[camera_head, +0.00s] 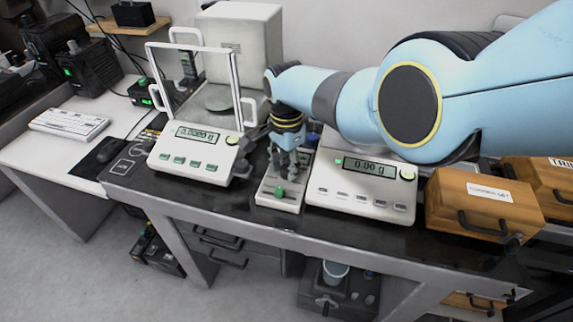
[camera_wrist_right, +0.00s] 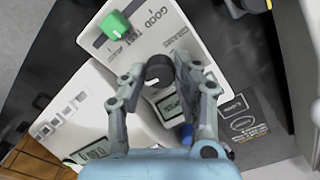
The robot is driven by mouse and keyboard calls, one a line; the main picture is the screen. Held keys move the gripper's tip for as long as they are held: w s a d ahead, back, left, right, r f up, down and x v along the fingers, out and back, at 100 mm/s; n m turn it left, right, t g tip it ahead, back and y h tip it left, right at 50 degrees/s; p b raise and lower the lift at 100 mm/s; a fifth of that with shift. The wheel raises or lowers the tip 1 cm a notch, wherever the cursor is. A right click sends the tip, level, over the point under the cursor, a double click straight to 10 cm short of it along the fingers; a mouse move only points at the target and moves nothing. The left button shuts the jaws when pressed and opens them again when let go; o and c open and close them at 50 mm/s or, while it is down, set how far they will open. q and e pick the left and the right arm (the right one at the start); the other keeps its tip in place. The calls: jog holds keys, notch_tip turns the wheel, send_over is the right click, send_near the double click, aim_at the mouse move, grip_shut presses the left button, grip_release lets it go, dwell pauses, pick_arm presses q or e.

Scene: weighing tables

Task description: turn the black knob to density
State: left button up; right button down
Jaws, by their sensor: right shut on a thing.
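The black knob (camera_wrist_right: 158,70) sits on a small white device (camera_wrist_right: 128,42) with a green slider (camera_wrist_right: 116,25). My right gripper (camera_wrist_right: 156,73) is shut on the knob, one finger on each side of it. A small pale mark shows on the knob's lower edge. The word it points to cannot be read, and no density label is legible. In the head view my right gripper (camera_head: 287,160) reaches down over the back of the device (camera_head: 271,199) and hides the knob. The device's green slider (camera_head: 280,191) shows in front. My left gripper is out of view.
A glass-sided balance (camera_head: 190,159) stands close on the left of the device, and a flat scale (camera_head: 361,186) close on the right. Wooden cases (camera_head: 484,203) stand farther right. A mouse (camera_head: 111,150) and keyboard (camera_head: 69,123) lie at the left. The dark table's front strip is clear.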

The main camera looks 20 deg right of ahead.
aim_at(286, 168)
jog(key=shift+m, duration=0.5)
jog(key=c, duration=1)
grip_release()
jog(key=shift+w+r, duration=0.15)
jog(key=shift+r, duration=0.65)
notch_tip(286, 168, up, 10)
jog(key=shift+r, duration=0.2)
